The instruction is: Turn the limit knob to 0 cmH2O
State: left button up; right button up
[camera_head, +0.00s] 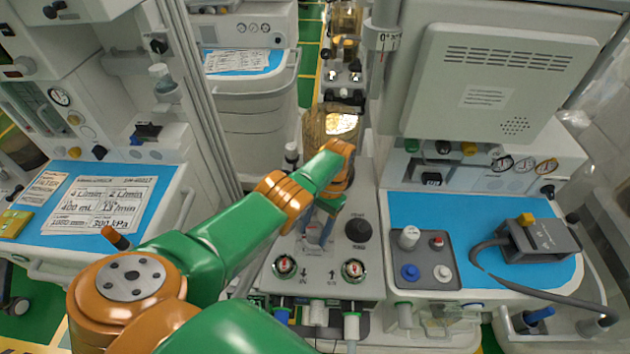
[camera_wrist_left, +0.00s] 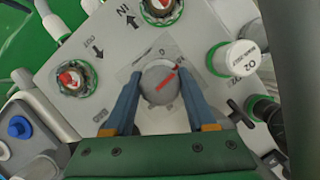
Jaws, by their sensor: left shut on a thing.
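The limit knob (camera_wrist_left: 158,92) is a round grey knob with a red pointer on a pale scale plate, set in the grey panel. In the left wrist view its pointer slants up and to the right; the small scale marks are hard to read. My left gripper (camera_wrist_left: 161,77) has its two blue fingers on opposite sides of the knob, shut on it. In the head view, the left gripper (camera_head: 320,221) reaches down to the panel, and the knob (camera_head: 316,236) is partly hidden by the fingers. My right gripper is not in view.
A black knob (camera_head: 358,230) stands close to the right of the gripper. Two red-centred ports (camera_head: 285,266) (camera_head: 353,270) sit in front. A white O2 knob (camera_wrist_left: 237,58) is close by in the wrist view. A cart with blue top (camera_head: 400,215) stands right.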

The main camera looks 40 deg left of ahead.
pick_arm(q)
jog(key=o, duration=1.4)
